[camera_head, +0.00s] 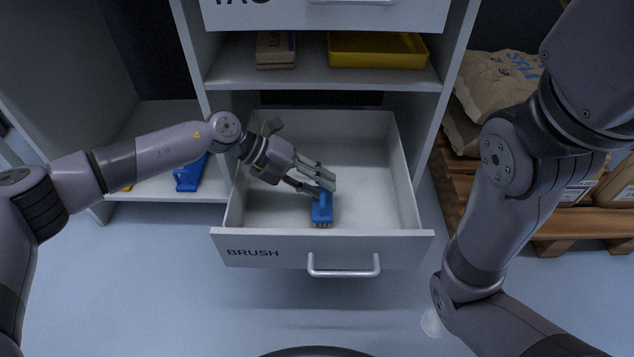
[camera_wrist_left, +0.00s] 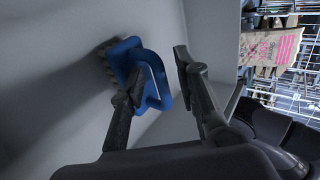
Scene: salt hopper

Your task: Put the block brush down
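The block brush (camera_head: 322,208) is blue with a loop handle and grey bristles. It is inside the open drawer labelled BRUSH (camera_head: 375,205), near the front; in the head view I cannot tell for sure whether it rests on the drawer floor. My left gripper (camera_head: 326,184) reaches into the drawer just behind the brush. In the left wrist view my left gripper (camera_wrist_left: 158,65) has its fingers apart, with the blue brush (camera_wrist_left: 155,88) handle between them. A gap shows between the handle and the right-hand finger. My right gripper is out of view.
A shelf above the drawer holds a yellow tray (camera_head: 376,64) and a brown pack (camera_head: 275,50). A blue item (camera_head: 190,174) stands on the lower left shelf. Sacks (camera_head: 497,85) lie on a pallet at right. The drawer's right half is bare.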

